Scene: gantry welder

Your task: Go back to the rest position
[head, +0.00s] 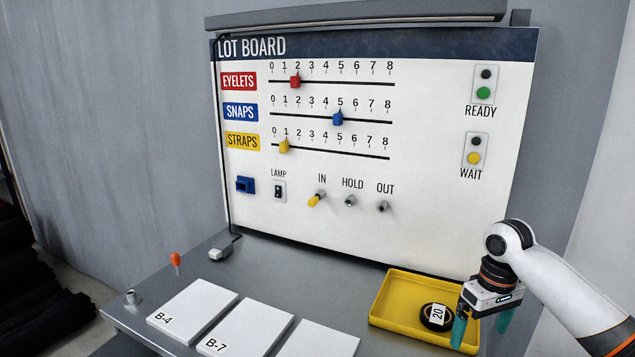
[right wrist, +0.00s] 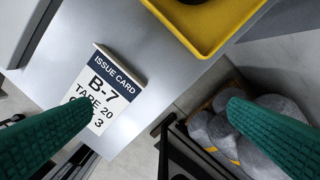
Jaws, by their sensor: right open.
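My right gripper (head: 483,327) is at the lower right in the head view, over the front right corner of the yellow tray (head: 392,296). Its teal fingers are apart with nothing between them. In the right wrist view the fingers of the right gripper (right wrist: 160,106) are also wide apart and empty. My left gripper is in neither view. A black tape roll (head: 437,317) with a "20" label lies in the tray.
The lot board (head: 420,140) stands behind the grey bench (head: 255,268). Pads, including B-4 (head: 190,307) and B-7 (head: 245,330), lie left of the tray. The wrist view shows an issue card (right wrist: 112,72) and a bin of grey rolls (right wrist: 215,130) below the bench edge.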

